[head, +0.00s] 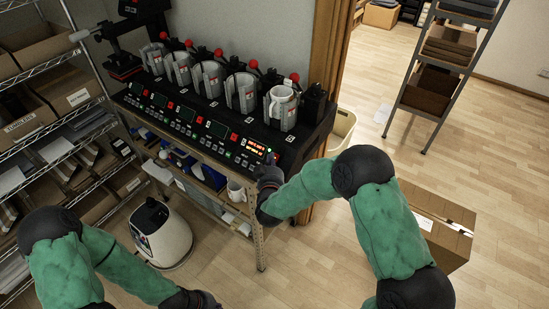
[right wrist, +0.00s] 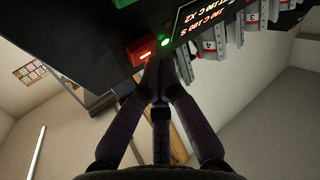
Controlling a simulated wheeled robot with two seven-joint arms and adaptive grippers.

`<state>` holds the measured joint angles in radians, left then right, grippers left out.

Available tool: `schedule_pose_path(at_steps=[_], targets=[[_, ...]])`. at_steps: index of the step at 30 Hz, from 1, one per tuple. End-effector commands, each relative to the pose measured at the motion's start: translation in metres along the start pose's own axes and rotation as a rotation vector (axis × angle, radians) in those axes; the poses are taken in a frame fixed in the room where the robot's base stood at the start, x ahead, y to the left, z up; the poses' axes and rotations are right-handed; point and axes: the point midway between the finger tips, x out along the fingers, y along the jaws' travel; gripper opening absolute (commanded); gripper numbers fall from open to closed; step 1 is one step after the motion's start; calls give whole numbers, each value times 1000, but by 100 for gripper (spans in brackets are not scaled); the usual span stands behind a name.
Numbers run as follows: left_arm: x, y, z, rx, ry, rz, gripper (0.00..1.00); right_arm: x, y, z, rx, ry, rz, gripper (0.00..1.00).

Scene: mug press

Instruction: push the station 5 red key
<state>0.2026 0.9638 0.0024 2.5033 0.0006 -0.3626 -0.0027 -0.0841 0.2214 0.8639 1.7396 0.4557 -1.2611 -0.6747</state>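The mug press (head: 215,110) stands on a metal rack, with several stations in a row. Station 5 is at the right end and holds a white mug (head: 282,102). Its display (head: 256,146) is lit with red and yellow text beside a green light (head: 269,150). In the right wrist view, the red key (right wrist: 145,54) sits beside the lit green light. My right gripper (right wrist: 157,84) is shut and empty, fingertips together close to the red key; I cannot tell whether they touch. In the head view my right gripper (head: 268,176) hides the key. My left gripper (head: 196,301) is low, at the bottom edge, its fingers unclear.
A wire shelf with cardboard boxes (head: 75,88) stands at the left. A cardboard box (head: 440,225) lies at the right, partly behind my right arm.

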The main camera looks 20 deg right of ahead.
Motion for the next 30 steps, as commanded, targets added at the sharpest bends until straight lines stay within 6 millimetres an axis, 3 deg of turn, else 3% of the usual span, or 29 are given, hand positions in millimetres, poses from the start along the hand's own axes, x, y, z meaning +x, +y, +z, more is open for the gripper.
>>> schedule_pose_path(at_steps=[30], targets=[[2, -1, 0, 0, 0, 0, 0, 0, 0, -1, 0, 0, 0, 0]])
